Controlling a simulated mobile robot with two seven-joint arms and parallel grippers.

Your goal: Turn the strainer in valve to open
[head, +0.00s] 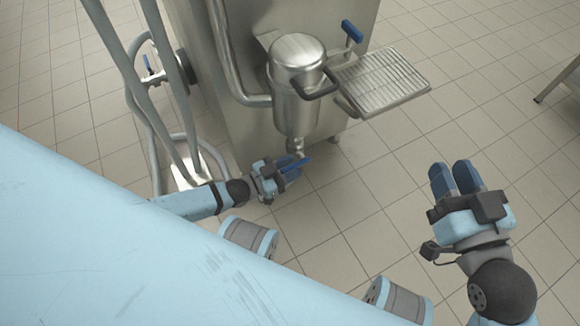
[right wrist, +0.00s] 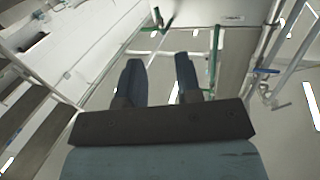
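The strainer is a steel canister (head: 296,105) with a domed lid and dark handle, on the front of a steel machine in the head view. A valve with a blue lever (head: 303,162) sits at the pipe below it. My left gripper (head: 289,170) is at this lever, its fingers beside or around it. I cannot tell whether they touch or grip it. Another blue valve lever (head: 352,32) stands at the upper right of the canister, away from both grippers. My right gripper (head: 454,176) is open and empty over the floor; its spread fingers show in the right wrist view (right wrist: 159,75).
A steel drip grate (head: 382,82) juts out right of the canister. Steel pipes (head: 150,115) and another blue-handled valve (head: 148,64) stand left of the machine. The tiled floor (head: 350,205) between my grippers is clear. A table leg (head: 556,82) shows at the right edge.

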